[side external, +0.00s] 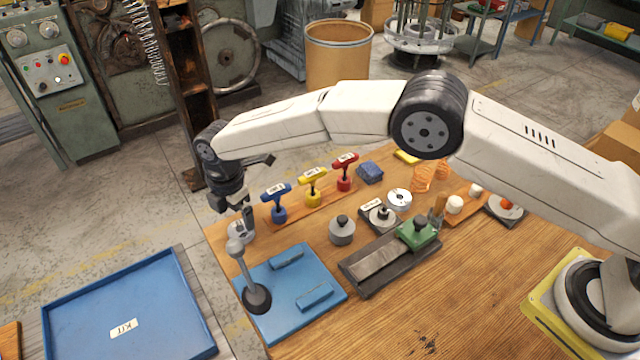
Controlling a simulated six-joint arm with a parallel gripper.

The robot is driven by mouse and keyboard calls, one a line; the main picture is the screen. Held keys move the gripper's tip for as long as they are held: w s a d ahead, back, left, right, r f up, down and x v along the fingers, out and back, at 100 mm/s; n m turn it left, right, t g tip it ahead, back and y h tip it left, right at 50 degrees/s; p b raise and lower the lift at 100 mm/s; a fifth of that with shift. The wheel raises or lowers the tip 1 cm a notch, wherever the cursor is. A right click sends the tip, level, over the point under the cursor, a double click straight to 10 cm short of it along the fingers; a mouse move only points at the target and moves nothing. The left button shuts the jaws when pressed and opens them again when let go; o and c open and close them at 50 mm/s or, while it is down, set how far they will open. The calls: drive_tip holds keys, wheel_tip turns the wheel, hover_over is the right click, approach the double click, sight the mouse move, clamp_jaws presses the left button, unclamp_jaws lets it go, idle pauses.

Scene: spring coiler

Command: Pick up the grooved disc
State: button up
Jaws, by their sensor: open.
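My gripper (246,216) points down at the left edge of the wooden table, with its jaws open. A round grey metal disc (241,234) lies directly at the fingertips, partly covered by them and by the ball-topped lever. I cannot tell whether the fingers touch it. Grooves are too small to make out on either disc.
The ball-topped lever (238,248) stands close to my gripper, on a blue plate (280,318). Blue (276,191), yellow (313,174) and red (344,159) T-handled tools stand to the right. A blue KIT tray (85,310) lies at lower left. The table's front right is clear.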

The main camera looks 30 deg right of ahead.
sight(239, 225)
drive_tip(key=shift+d+f, duration=0.15)
drive_tip(key=shift+f, duration=2.05)
drive_tip(key=shift+r, duration=0.1)
clamp_jaws()
